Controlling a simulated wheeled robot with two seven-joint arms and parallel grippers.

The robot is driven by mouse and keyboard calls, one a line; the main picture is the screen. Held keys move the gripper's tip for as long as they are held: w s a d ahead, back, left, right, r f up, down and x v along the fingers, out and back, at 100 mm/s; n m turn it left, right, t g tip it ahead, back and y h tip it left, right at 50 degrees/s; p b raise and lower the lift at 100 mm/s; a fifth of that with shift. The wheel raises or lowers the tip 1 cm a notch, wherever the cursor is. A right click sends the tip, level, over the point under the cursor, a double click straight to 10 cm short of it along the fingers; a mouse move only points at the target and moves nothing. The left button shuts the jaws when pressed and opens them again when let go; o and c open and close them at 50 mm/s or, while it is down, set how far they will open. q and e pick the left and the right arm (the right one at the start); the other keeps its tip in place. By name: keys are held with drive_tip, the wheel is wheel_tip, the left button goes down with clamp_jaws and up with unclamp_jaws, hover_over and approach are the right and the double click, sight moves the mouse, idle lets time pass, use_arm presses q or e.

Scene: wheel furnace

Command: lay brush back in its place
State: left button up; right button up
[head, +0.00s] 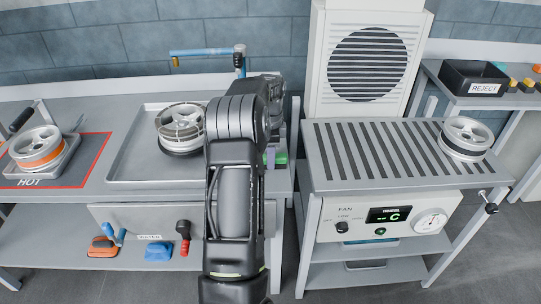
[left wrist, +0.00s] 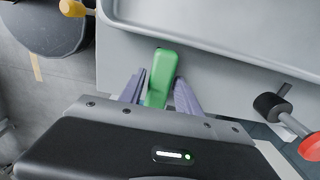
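A green block-like piece (left wrist: 160,75), perhaps the brush's handle, lies between the two purple fingers of my left gripper (left wrist: 160,88) at the bench edge. Narrow gaps seem to show on both sides of it, so the fingers look open around it; contact is not certain. In the head view my left arm hides most of this gripper; only a bit of the green piece (head: 281,158) shows to its right. Bristles are not visible. My right gripper is not in view.
A grey tray (head: 124,160) holds a wheel (head: 180,128). Another wheel (head: 37,147) stands in the HOT area at left. The slatted fan table (head: 400,165) carries a third wheel (head: 466,138). Orange (head: 103,248) and blue (head: 158,251) tools lie on the lower shelf.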

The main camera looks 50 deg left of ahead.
use_arm(q)
drive_tip(key=shift+o, duration=0.9)
drive_tip(key=shift+r, duration=0.1)
drive_tip(key=shift+r, duration=0.3)
wheel_tip(320, 180, up, 7)
drive_tip(key=shift+r+b, duration=0.15)
drive_tip(key=shift+b, duration=0.3)
wheel_tip(320, 180, up, 4)
drive_tip(key=shift+f+p, duration=0.1)
drive_tip(key=shift+p, duration=0.65)
